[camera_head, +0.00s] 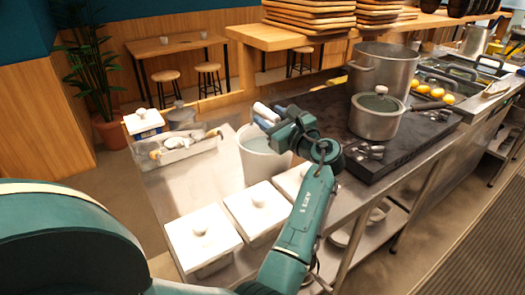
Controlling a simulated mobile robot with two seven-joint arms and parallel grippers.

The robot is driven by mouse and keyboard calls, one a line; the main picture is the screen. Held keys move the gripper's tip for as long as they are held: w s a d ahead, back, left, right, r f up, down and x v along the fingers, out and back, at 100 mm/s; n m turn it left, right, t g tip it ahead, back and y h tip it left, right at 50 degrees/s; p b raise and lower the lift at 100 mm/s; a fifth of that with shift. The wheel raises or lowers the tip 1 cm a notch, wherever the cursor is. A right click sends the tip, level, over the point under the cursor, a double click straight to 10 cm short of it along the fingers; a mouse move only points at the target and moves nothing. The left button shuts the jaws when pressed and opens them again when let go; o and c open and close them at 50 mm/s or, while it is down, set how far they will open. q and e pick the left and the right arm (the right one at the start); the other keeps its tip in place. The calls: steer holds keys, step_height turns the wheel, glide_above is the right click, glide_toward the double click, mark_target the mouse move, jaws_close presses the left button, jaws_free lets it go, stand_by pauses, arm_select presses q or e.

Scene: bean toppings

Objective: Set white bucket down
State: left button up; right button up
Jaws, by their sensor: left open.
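The white bucket (258,163) stands upright on the steel counter, behind the white lidded containers. Part of its rim and right side is hidden by my left gripper. My left gripper (263,114) is open at the bucket's top, with its pale fingers pointing left over the rim. Whether the fingers touch the rim cannot be told. My right gripper is not in view.
White lidded containers (200,243) stand in front of the bucket. A tray with utensils (180,153) lies to the left. A lidded pot (376,117) and a tall pot (384,72) stand on the dark stove at right. Bare counter (203,180) lies left of the bucket.

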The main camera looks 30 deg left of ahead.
arm_select(q)
steer(key=shift+d, duration=0.1)
jaws_close()
stand_by(0.5)
stand_by(0.8)
steer(key=shift+r, duration=0.3)
